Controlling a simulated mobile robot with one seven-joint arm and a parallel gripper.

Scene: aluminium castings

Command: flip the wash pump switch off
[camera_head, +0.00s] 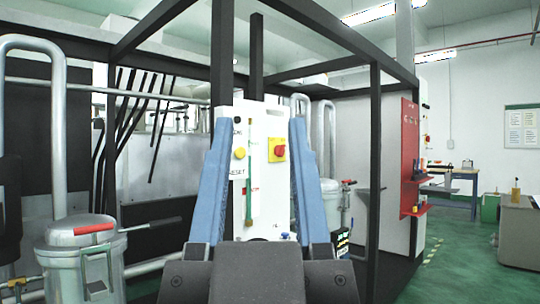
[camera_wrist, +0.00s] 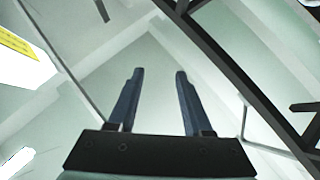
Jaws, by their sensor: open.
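A white control panel (camera_head: 264,190) stands upright in the middle of the head view, behind my gripper. It carries a red knob on a yellow plate (camera_head: 277,150), a yellow button (camera_head: 239,153) and a RESET label. I cannot tell which control is the wash pump switch, or its position. My gripper (camera_head: 260,122) is open and empty, its two blue fingers pointing up in front of the panel and hiding parts of its sides. In the wrist view my gripper (camera_wrist: 158,72) shows its fingers spread against the ceiling, with no panel control between them.
A dark frame (camera_head: 375,170) encloses the machine. A lidded grey tank (camera_head: 80,262) with a red-handled lid stands at left. A red panel (camera_head: 409,155) is on the right side. A workbench (camera_head: 458,182) stands farther right, with open green floor (camera_head: 450,265) before it.

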